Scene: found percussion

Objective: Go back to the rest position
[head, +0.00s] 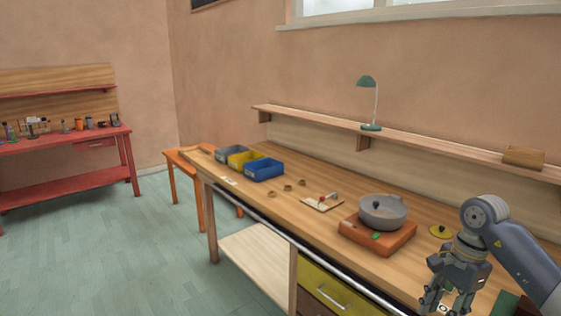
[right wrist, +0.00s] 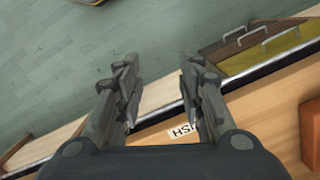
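My right gripper (head: 446,299) is at the lower right of the head view, above the front edge of the wooden workbench (head: 330,250). In the right wrist view its two fingers (right wrist: 157,95) are spread apart with nothing between them. Below them are the bench's front edge, a label with black letters (right wrist: 183,132) and the floor. My left gripper is not in either view. A grey pot (head: 382,214) sits on an orange block (head: 376,238) on the bench, to the left of my right gripper.
A yellow disc (head: 440,231) lies near my right arm. A small board (head: 322,203), several rings (head: 274,193) and grey, yellow (head: 244,158) and blue bins (head: 264,170) are further left. A shelf with a green lamp (head: 369,100) runs behind. Open floor (head: 110,250) lies left, before a red bench (head: 70,190).

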